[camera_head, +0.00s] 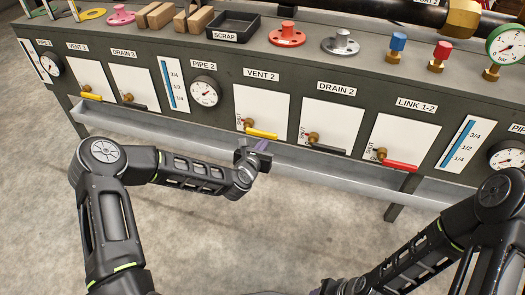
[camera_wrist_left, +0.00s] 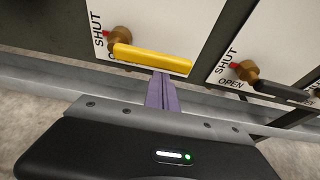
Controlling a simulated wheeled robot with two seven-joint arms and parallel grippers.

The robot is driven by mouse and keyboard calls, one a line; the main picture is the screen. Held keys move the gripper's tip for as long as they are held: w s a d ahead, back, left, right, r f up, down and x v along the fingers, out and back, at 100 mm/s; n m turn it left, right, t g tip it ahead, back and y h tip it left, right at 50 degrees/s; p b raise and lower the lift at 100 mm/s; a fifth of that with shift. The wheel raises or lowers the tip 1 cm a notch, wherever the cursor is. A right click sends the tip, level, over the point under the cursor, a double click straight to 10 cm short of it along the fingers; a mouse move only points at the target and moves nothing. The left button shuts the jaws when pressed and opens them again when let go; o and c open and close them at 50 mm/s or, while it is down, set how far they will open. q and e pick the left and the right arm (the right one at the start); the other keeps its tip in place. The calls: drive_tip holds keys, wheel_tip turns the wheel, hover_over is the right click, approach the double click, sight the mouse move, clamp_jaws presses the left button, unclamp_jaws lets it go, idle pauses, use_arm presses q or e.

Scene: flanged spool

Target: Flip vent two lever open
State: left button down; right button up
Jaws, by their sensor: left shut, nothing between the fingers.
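The VENT 2 panel (camera_head: 258,105) has a yellow lever (camera_head: 261,132) on a brass pivot at its lower left. The lever points right, tilted slightly down, along the OPEN lettering and covering most of it. In the left wrist view the yellow lever (camera_wrist_left: 152,58) also lies across, with SHUT written upward beside the pivot. My left gripper (camera_head: 265,144) is just below the lever's right part. Its purple fingers (camera_wrist_left: 162,88) are together and empty, tips close under the lever; I cannot tell whether they touch it.
The DRAIN 2 panel (camera_head: 331,122) with a black lever (camera_head: 326,148) is to the right, then LINK 1-2 with a red lever (camera_head: 399,165). A grey trough (camera_head: 205,138) runs along the front below the panels. Flanges and a SCRAP tray (camera_head: 234,25) stand on top.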

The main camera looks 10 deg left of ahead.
sight(261, 133)
use_arm(q)
drive_tip(key=shift+r+n, duration=0.45)
drive_tip(key=shift+n, duration=0.05)
idle(0.6)
drive_tip(key=shift+r+n+h+b, duration=0.45)
drive_tip(key=shift+r+n+h, duration=0.5)
drive_tip(key=shift+n, duration=0.15)
drive_tip(key=r+n, duration=0.1)
drive_tip(key=r+n+h, duration=0.1)
drive_tip(key=shift+a+r+n, duration=0.15)
drive_tip(key=shift+a+n, duration=0.25)
drive_tip(key=a+r+n+t+h+p, duration=0.1)
drive_tip(key=a+r+n+h+p, duration=0.1)
drive_tip(key=a+r+n+p, duration=0.2)
drive_tip(key=a+p, duration=0.1)
drive_tip(key=p, duration=0.2)
drive_tip(key=shift+w+n, duration=0.2)
drive_tip(key=shift+n, duration=0.1)
drive_tip(key=shift+a+r, duration=0.1)
drive_tip(key=shift+a, duration=0.1)
